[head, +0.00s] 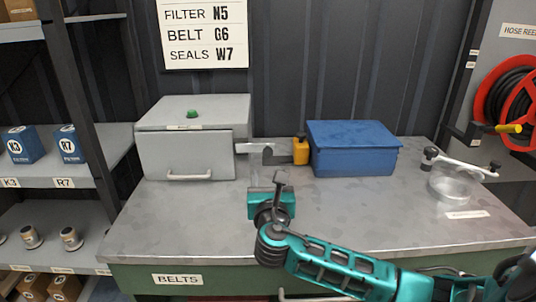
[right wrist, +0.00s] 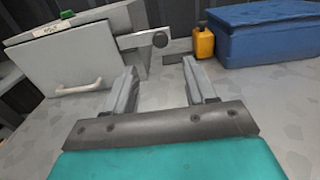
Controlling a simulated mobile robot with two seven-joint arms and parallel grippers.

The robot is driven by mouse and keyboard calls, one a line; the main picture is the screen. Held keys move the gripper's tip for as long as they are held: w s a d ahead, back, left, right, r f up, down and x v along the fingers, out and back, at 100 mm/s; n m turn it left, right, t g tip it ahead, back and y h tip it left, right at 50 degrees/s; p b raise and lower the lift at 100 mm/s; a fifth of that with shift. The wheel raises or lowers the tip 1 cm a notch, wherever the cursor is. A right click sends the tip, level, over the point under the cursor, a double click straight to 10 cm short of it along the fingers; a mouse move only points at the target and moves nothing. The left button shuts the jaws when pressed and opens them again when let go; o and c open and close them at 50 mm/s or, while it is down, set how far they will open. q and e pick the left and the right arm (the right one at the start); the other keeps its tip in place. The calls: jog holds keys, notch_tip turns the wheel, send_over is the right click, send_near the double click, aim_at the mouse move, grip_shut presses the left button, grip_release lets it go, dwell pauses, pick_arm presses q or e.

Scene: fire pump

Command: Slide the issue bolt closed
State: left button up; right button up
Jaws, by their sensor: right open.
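The grey box (head: 186,150) stands at the back left of the metal bench, with its handled front panel in place. A pale flat bar, which looks like the issue bolt (head: 258,148), sticks out from the box's right side. My right gripper (head: 267,171) is open and empty just in front of the bolt. My left gripper is not in view.
A yellow-orange container (head: 301,150) and a blue box (head: 354,148) stand right of the bolt. A clear bowl (head: 455,185) sits at the right of the bench (head: 370,215). Shelves (head: 70,168) flank the left; a red hose reel (head: 508,90) hangs right.

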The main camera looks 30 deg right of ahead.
aim_at(267, 153)
jog(key=x, duration=1.1)
jog(key=shift+w+b, duration=0.15)
jog(key=shift+b, duration=0.25)
grip_shut()
jog(key=shift+a, duration=0.1)
